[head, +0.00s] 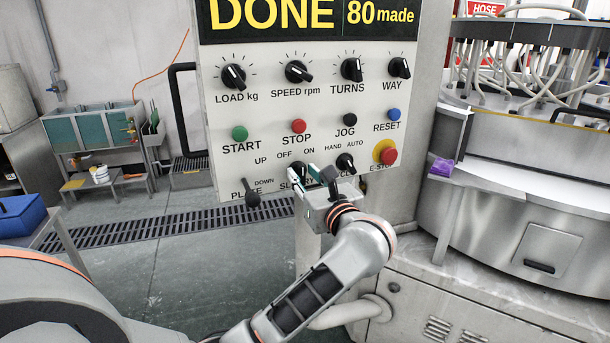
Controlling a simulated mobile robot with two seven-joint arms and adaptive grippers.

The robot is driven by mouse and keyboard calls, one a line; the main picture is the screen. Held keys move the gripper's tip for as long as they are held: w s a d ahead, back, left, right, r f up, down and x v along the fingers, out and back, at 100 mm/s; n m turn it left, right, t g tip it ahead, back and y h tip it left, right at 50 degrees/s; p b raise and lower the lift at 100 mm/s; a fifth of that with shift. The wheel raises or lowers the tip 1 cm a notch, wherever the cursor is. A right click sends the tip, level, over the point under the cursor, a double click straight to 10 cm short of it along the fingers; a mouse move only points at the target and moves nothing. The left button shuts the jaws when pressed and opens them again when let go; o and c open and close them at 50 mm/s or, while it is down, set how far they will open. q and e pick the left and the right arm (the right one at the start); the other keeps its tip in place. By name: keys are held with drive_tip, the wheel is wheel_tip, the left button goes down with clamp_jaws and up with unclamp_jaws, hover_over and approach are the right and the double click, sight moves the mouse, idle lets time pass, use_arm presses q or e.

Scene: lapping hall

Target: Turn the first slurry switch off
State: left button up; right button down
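The slurry switch (298,169) is a black rotary knob low on the pale control panel, under the OFF and ON marks. Its label is mostly covered by my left gripper (305,177), whose teal-tipped fingers are right at the knob. The fingers hide much of the knob, so I cannot tell which way it points, whether they touch it or whether they are closed on it. My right gripper is not in view.
The plate switch (252,198) hangs to the left, and the cycle switch (345,163) and red E-stop (388,155) are close on the right. A lapping machine (530,225) stands at right. A blue box (20,214) is at far left.

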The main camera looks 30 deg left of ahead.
use_arm(q)
clamp_jaws()
drive_tip(key=shift+f+n+b, duration=0.2)
drive_tip(key=shift+n+b, duration=0.2)
drive_tip(key=shift+b, duration=0.45)
drive_tip(key=n+b, duration=0.4)
drive_tip(key=b, duration=0.3)
drive_tip(key=shift+s+f, duration=0.15)
drive_tip(key=shift+a+r+n+b, duration=0.1)
drive_tip(key=shift+r+n+b, duration=0.2)
drive_tip(key=shift+n, duration=0.2)
drive_tip(key=shift+c, duration=0.5)
unclamp_jaws()
drive_tip(key=shift+o, duration=0.5)
drive_tip(key=shift+s, duration=0.1)
